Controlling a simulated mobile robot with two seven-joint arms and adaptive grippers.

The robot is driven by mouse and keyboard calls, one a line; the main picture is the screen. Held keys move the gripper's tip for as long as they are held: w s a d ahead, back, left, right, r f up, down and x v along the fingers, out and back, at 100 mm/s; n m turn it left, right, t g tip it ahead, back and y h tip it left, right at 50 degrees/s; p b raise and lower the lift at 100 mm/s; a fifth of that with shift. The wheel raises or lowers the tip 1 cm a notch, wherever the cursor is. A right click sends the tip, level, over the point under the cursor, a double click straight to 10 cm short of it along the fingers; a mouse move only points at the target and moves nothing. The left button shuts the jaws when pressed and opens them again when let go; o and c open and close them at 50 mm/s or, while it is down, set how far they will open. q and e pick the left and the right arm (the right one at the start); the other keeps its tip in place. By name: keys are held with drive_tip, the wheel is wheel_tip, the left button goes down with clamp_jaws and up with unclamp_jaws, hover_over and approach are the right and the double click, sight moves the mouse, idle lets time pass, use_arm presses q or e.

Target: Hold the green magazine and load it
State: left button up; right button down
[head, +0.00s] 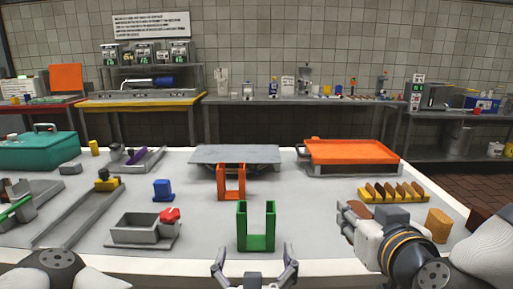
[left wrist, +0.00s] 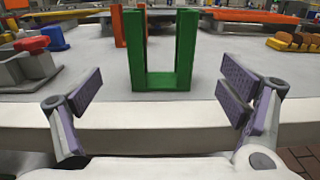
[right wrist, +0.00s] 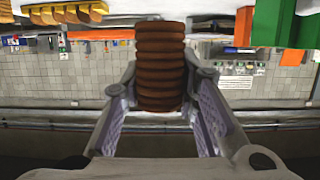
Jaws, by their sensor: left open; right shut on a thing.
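The green magazine (head: 256,243), an open-topped U-shaped frame, stands upright near the table's front edge. It also shows in the left wrist view (left wrist: 160,83), straight ahead. My left gripper (head: 254,268) is open and empty in front of it, its fingers spread wider than the magazine and apart from it. My right gripper (head: 348,222) is to the right of the magazine, shut on a stack of brown round biscuits (right wrist: 160,65). In the head view the stack is mostly hidden by my gripper.
An orange frame (head: 231,195) stands behind the magazine. A grey box with a red knob (head: 169,215) sits to its left. A yellow rack (head: 392,196) of brown pieces and a tan cylinder (head: 438,225) are at right. An orange tray (head: 350,152) lies farther back.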

use_arm(q)
drive_tip(key=w, duration=0.2)
drive_tip(key=w+b, duration=0.1)
drive_tip(key=w, duration=0.1)
drive_tip(key=w+f, duration=0.1)
drive_tip(key=w, duration=0.1)
drive_tip(key=shift+b, duration=0.3)
use_arm(e)
drive_tip(key=shift+g, duration=0.6)
drive_tip(key=f, duration=0.6)
drive_tip(key=shift+w+f, duration=0.35)
use_arm(q)
drive_tip(key=shift+w+d+r, duration=0.1)
drive_tip(key=shift+w+r, duration=0.25)
drive_tip(key=shift+w, duration=0.05)
use_arm(e)
drive_tip(key=shift+f, duration=0.2)
use_arm(q)
drive_tip(key=shift+c, duration=0.2)
drive_tip(key=c, duration=1.3)
drive_tip(key=o, duration=1.3)
drive_tip(key=shift+o, duration=0.2)
